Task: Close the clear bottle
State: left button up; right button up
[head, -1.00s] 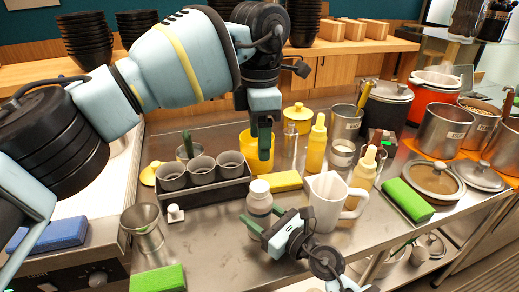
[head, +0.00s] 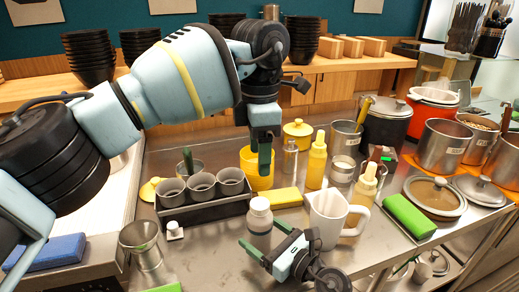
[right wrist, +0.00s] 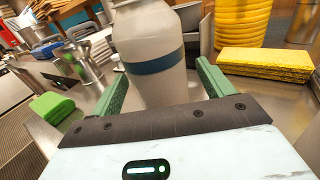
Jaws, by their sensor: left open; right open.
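A pale greyish bottle (head: 259,231) with a white top and a blue band stands upright on the steel counter. It is the likely clear bottle. It also shows in the right wrist view (right wrist: 152,50), where its top is cut off. My right gripper (head: 262,236) is open just in front of the bottle, fingers spread to either side of its lower part. In the right wrist view, the green fingers (right wrist: 160,84) flank the bottle without a visible grip. My left gripper (head: 265,158) is open and empty, pointing down in front of a yellow container (head: 253,178), behind the bottle.
A white pitcher (head: 327,219) stands close right of the bottle. A dark rack of grey cups (head: 203,208) is at its left, with a small white piece (head: 174,231) nearby. A yellow sponge (head: 285,197) and yellow squeeze bottle (head: 316,163) are behind.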

aim_at(269, 239)
jog(key=v, duration=0.6)
jog(key=shift+s+d, duration=0.25)
